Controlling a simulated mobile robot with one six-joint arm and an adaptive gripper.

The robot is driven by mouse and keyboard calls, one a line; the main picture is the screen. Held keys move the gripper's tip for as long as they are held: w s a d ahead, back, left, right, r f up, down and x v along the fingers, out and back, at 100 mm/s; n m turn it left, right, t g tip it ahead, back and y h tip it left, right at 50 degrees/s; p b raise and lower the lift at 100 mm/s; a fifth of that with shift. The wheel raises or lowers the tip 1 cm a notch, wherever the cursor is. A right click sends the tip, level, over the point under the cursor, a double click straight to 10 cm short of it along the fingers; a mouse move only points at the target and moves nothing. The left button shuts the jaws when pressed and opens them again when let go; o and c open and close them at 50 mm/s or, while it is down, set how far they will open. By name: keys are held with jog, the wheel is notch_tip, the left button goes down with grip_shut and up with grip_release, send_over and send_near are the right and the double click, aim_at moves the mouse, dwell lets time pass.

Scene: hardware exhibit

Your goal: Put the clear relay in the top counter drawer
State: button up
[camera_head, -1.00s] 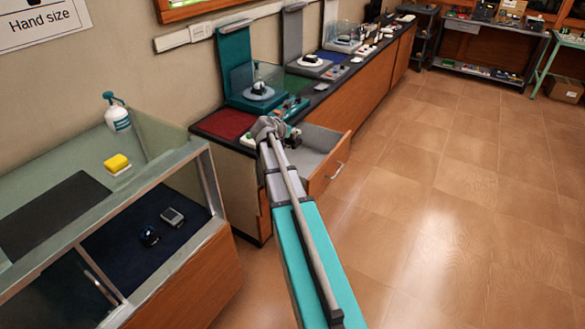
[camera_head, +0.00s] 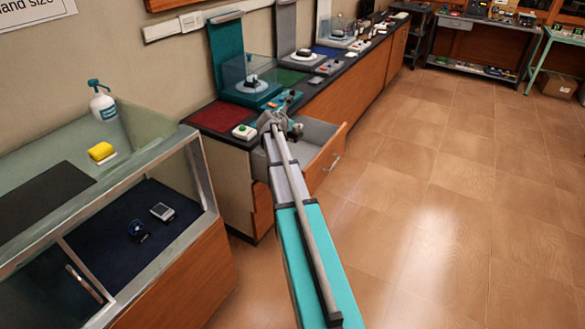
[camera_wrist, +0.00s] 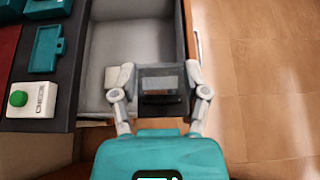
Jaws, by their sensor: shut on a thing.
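The top counter drawer (camera_head: 312,133) is pulled out at the near end of the counter. Its grey inside (camera_wrist: 118,45) looks empty where it shows in the wrist view. My gripper (camera_wrist: 160,78) is over the near part of the drawer, its two fingers closed on the sides of a dark boxy thing with a paler window, which I take as the clear relay (camera_wrist: 158,84). The relay appears above the drawer floor, but its height is unclear. In the head view my wrist (camera_head: 272,121) largely hides the gripper and relay.
A white box with a green button (camera_head: 244,132) sits on the counter left of the drawer, by a red mat (camera_head: 218,115). A teal display stand (camera_head: 250,95) is behind. A glass showcase (camera_head: 190,150) stands at left. The floor at right is clear.

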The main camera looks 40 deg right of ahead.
jog(key=f+b+x, duration=0.1)
jog(key=b+x, duration=0.4)
jog(key=x, duration=0.3)
jog(key=a+f+b+x, duration=0.1)
jog(key=f+b+x, duration=0.1)
jog(key=b+x, duration=0.3)
jog(key=shift+w+d+f, duration=0.15)
jog(key=shift+d+f, duration=0.85)
jog(key=w+f+b, duration=0.9)
jog(key=w, duration=0.4)
jog(key=shift+d, duration=0.45)
jog(key=shift+w, duration=0.1)
jog(key=shift+w+f+b, duration=0.2)
jog(key=shift+f+b, duration=0.8)
jog(key=shift+w+f+b, duration=0.15)
jog(key=shift+f+b, duration=0.85)
jog(key=shift+f, duration=0.05)
